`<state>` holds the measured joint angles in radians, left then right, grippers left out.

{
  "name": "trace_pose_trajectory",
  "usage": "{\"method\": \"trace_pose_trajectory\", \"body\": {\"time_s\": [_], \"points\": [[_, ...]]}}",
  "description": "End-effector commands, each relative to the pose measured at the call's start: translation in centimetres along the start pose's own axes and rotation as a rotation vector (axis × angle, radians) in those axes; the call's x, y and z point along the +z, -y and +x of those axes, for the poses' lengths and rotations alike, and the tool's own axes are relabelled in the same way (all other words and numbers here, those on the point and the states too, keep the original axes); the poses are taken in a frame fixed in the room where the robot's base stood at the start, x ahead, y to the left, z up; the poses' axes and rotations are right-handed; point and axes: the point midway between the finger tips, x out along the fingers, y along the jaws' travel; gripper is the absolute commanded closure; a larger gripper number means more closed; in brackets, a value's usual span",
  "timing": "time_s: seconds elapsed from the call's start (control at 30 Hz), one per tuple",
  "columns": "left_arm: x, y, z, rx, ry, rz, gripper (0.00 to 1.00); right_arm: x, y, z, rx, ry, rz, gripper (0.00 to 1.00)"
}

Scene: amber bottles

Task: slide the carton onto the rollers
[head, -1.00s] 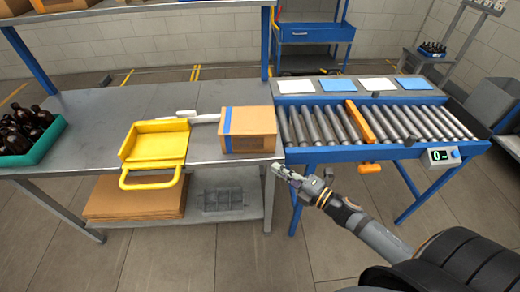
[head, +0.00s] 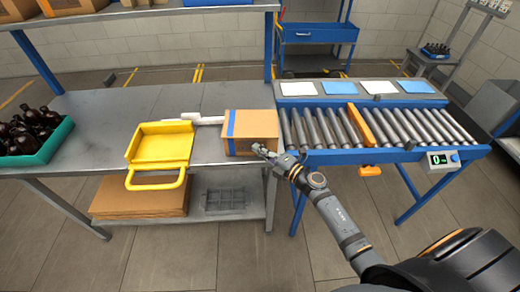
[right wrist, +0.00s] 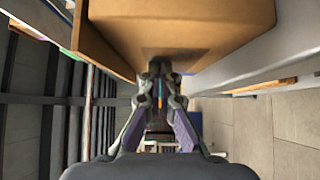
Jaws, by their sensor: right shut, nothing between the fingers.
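The brown carton (head: 251,124) with a blue stripe stands on the right end of the steel table, just left of the rollers (head: 317,128). My right gripper (head: 259,149) is shut and empty at the carton's lower front, near its right side. In the right wrist view the fingertips (right wrist: 159,70) are together close to the carton (right wrist: 180,35); I cannot tell whether they touch it. The gripper hides a little of the carton's front. My left gripper is not in view.
An orange bar (head: 361,125) lies across the rollers. A yellow scoop-like tray (head: 165,147) stands left of the carton, with a white object (head: 205,119) behind it. A green crate of amber bottles (head: 42,150) is at the far left. A display (head: 438,160) hangs on the conveyor's front.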

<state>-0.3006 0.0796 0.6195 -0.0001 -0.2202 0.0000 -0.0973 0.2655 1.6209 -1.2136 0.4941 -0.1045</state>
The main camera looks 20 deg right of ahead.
Motion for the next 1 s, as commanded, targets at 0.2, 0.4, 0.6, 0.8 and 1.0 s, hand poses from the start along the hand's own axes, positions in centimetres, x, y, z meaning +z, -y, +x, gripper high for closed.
{"method": "trace_pose_trajectory", "body": {"time_s": [0.2,0.4,0.6,0.8,1.0], "points": [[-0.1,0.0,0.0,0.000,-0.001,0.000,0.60,0.0,0.0,0.0,0.000,0.000,0.000,1.00],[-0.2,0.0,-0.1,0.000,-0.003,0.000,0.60,1.6,-0.1,1.5,0.001,0.000,-0.001,1.00],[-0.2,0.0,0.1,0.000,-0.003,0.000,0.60,3.3,0.0,3.2,0.000,0.000,0.000,1.00],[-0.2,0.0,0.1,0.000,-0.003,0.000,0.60,3.4,0.0,3.3,-0.001,0.000,0.000,1.00],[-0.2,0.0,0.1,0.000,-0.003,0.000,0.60,3.4,0.0,3.3,-0.001,0.000,0.000,1.00]]}}
